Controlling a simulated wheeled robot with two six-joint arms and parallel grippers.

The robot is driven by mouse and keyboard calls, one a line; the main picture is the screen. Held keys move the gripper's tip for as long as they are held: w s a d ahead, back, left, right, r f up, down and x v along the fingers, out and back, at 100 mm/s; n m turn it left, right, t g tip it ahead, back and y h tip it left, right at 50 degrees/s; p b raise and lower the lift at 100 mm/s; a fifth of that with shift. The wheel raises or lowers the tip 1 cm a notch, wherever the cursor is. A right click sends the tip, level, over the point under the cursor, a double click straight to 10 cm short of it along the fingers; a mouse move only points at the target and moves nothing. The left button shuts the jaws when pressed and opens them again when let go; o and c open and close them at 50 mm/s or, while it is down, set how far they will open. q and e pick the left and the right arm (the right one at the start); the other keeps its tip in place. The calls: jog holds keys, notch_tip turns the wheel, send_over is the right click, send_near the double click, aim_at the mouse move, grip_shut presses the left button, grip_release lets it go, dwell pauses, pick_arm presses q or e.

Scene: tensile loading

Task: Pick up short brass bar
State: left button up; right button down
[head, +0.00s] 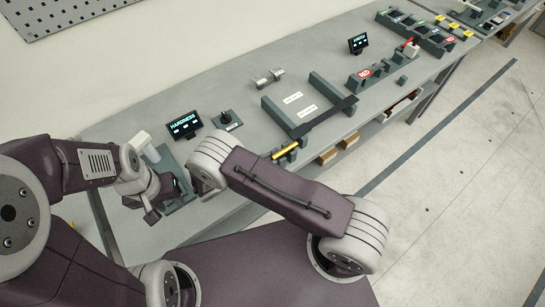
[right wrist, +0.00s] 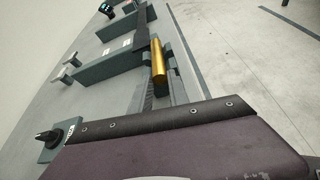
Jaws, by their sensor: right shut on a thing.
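The short brass bar (head: 285,151) shows as a yellow rod by the front edge of the table, beside the near end of a dark frame. In the right wrist view the brass bar (right wrist: 159,62) runs away from the dark jaws. My right gripper (right wrist: 160,88) is shut on it; in the head view it is mostly hidden behind my arm. I cannot tell whether the bar still touches a support. My left gripper (head: 143,207) is at the left, in front of the hardness station; its jaw opening is unclear.
The hardness display (head: 183,124) stands at the left. The dark frame (head: 273,111) with a long dark bar (head: 325,117) across it is close by.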

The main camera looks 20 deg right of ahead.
jog(key=s+d+r+b, duration=0.2)
jog(key=s+d+r, duration=0.4)
jog(key=d+r, duration=0.4)
jog(key=shift+r, duration=0.4)
